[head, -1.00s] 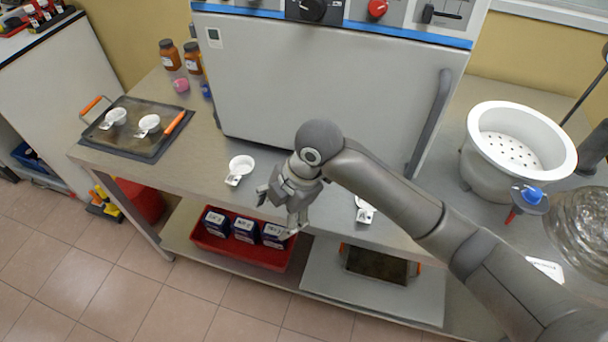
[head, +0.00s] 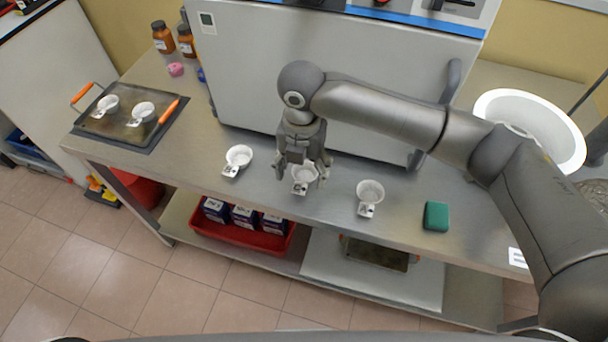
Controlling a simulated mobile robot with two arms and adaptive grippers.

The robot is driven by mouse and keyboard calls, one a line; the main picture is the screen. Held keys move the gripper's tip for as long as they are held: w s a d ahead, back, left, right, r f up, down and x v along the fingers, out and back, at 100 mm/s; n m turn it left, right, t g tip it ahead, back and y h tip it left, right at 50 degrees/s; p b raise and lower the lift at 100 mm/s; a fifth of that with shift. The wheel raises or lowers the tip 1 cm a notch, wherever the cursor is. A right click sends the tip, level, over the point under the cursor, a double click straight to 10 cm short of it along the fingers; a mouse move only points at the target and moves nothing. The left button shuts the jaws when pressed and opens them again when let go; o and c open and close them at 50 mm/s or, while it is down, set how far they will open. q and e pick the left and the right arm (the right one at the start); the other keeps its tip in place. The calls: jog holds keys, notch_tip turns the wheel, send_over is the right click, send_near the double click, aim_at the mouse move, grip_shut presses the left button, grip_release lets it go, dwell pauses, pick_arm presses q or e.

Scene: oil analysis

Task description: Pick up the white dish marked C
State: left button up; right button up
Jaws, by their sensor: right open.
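Three small white dishes with labelled tabs stand in a row on the metal bench: a left dish (head: 239,156), a middle dish (head: 304,176) and a right dish (head: 369,192). The tab letters are too small to read, so I cannot tell which is marked C. My right gripper (head: 302,172) points down at the middle dish, its open fingers on either side of it. The gripper partly hides the dish's far side. I cannot tell whether the fingers touch it. My left gripper is not in view.
A dark tray (head: 110,132) at left holds two more white dishes (head: 142,112). A green block (head: 436,216) lies right of the row. A large grey oven (head: 350,85) stands close behind. A white perforated tub (head: 545,115) stands at right. The bench's front edge is near the dishes.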

aim_at(300, 186)
jog(key=shift+a+f+p, duration=0.15)
jog(key=shift+f+p, duration=0.1)
jog(key=shift+f, duration=1.1)
jog(key=shift+a+f+p, duration=0.1)
jog(key=shift+f+p, duration=0.15)
jog(key=shift+f, duration=1.05)
jog(key=c, duration=1.1)
